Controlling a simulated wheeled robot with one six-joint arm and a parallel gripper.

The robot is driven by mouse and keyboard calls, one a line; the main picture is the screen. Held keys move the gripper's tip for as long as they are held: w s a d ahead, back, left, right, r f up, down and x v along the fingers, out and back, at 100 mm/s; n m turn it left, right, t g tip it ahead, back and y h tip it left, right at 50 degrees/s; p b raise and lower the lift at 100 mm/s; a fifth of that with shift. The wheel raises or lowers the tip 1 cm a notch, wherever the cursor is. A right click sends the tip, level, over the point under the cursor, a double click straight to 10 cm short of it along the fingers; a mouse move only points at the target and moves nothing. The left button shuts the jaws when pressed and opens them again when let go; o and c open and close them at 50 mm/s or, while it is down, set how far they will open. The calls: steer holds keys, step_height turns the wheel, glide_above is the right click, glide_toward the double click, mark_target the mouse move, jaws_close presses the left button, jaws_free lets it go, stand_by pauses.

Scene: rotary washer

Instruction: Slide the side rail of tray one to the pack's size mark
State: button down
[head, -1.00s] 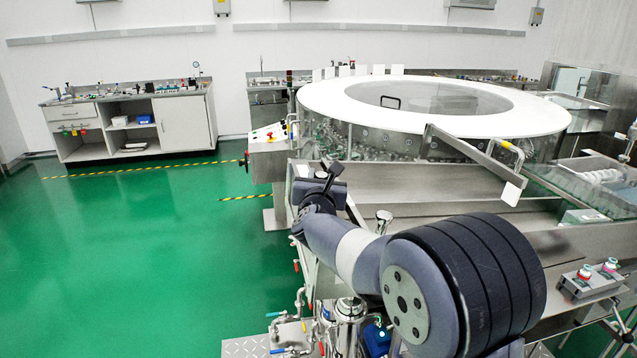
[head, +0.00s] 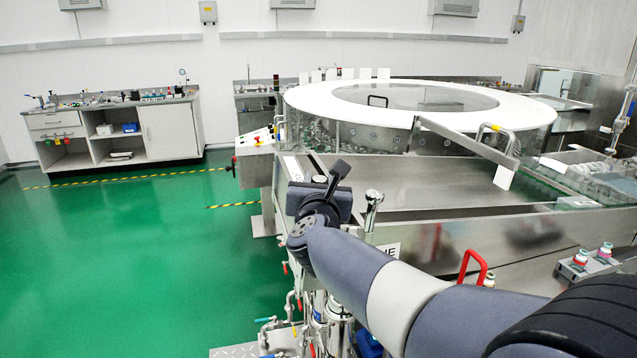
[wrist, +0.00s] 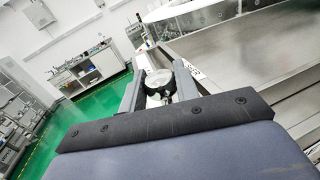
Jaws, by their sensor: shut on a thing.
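My gripper (wrist: 159,88) is shut on a round, pale metallic knob-like piece (wrist: 158,80), which sits between its two fingers in the wrist view. A sign (head: 389,250) ending in "NE" is partly hidden behind my arm. A slanted metal rail (head: 468,143) with a white tag (head: 503,177) crosses the front of the round machine. I cannot tell which part is tray one's side rail, and no size mark is legible.
A chrome post (head: 373,203) stands just right of my gripper. A red handle (head: 474,266) rises beyond my forearm. The round white-rimmed washer (head: 320,103) fills the back. Pipes with small valves (head: 300,318) stand below my arm. Green floor (head: 120,240) lies open at left.

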steer(key=c, duration=1.1)
jaws_free()
steer(key=shift+o, duration=0.2)
steer(key=shift+s, duration=0.1)
steer(key=s+b, duration=0.1)
steer(key=s, duration=0.9)
steer(key=shift+s+b, duration=0.3)
steer(key=shift+w+d, duration=0.1)
steer(key=w+p, duration=0.1)
steer(key=w, duration=0.9)
steer(key=shift+w+p, duration=0.3)
steer(key=shift+p, duration=0.05)
steer(key=shift+w+a, duration=0.25)
steer(key=shift+w, duration=0.25)
